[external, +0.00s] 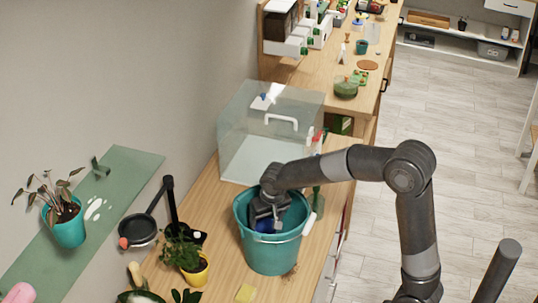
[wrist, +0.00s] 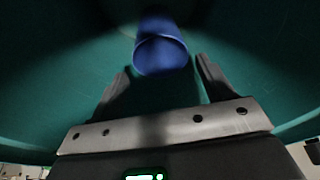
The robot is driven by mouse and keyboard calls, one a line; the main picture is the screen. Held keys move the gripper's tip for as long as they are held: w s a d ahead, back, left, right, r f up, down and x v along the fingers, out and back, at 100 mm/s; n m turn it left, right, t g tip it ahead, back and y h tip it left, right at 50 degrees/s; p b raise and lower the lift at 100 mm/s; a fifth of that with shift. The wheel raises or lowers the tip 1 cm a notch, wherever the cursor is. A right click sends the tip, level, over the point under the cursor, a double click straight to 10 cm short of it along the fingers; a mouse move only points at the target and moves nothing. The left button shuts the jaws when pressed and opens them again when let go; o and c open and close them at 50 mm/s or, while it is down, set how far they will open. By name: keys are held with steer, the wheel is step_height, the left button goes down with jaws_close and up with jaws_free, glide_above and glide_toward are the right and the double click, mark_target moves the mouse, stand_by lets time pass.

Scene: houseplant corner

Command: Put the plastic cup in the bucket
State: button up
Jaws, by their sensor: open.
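The teal bucket (external: 268,253) stands on the wooden counter in the external view. Its inner wall (wrist: 60,60) fills most of the wrist view. My gripper (external: 265,215) is down inside the bucket's mouth. In the wrist view my gripper (wrist: 162,85) is open, its two dark fingers apart. A blue plastic cup (wrist: 161,50) is inside the bucket, beyond the fingertips, with a clear gap to each finger. The bucket's floor under the cup is dark and hard to make out.
A clear box (external: 250,135) with a white handle stands behind the bucket. A black pan (external: 140,229) is further left. The counter's right edge is close to the bucket.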

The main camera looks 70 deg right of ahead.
steer(key=v, duration=0.5)
steer(key=shift+r, duration=0.1)
stand_by(0.3)
